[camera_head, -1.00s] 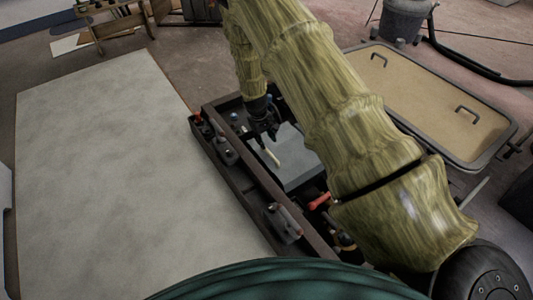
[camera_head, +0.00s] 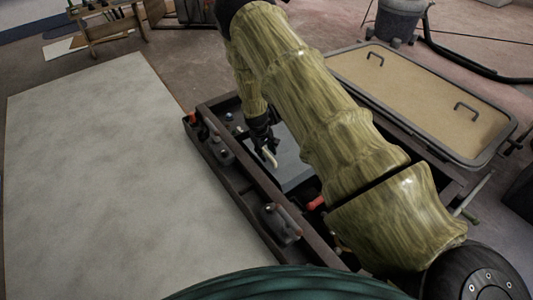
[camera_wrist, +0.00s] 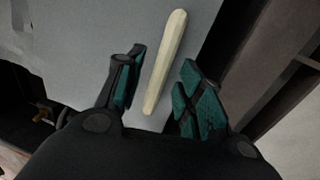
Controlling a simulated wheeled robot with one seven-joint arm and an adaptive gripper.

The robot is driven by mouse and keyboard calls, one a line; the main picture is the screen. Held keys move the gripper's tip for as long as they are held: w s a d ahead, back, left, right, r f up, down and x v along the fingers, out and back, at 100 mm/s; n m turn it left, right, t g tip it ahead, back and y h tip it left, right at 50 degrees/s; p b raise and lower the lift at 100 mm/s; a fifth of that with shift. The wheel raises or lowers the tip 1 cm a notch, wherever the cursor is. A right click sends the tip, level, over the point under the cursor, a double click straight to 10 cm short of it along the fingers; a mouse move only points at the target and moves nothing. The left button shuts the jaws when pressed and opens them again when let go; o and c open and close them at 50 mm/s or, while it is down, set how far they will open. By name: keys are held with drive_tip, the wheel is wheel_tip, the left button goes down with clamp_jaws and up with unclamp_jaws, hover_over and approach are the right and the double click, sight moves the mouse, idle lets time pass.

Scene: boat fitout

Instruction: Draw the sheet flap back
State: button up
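A flat grey sheet (camera_head: 291,166) lies inside a dark open-topped box. A pale stick-like strip (camera_head: 270,158) sits on it, and I cannot tell whether it is fixed to the sheet. My gripper (camera_head: 266,148) is over the sheet, at the strip. In the wrist view, my gripper (camera_wrist: 160,92) is open, with one teal-padded finger on each side of the lower part of the strip (camera_wrist: 166,58). Gaps show between the strip and both fingers. The grey sheet (camera_wrist: 80,45) fills the upper left there. My arm hides the right part of the sheet in the head view.
The box's dark rail (camera_head: 255,172) runs along its left side, with metal fittings (camera_head: 280,224) beside it. A red-handled item (camera_head: 315,203) lies near my arm. A large pale panel (camera_head: 95,170) is at left, and a tan framed panel (camera_head: 420,90) at right.

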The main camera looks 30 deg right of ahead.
clamp_jaws()
drive_tip(key=shift+d, duration=0.1)
drive_tip(key=w+d+p, duration=0.3)
drive_tip(key=d, duration=1.8)
drive_tip(key=shift+d, duration=0.35)
unclamp_jaws()
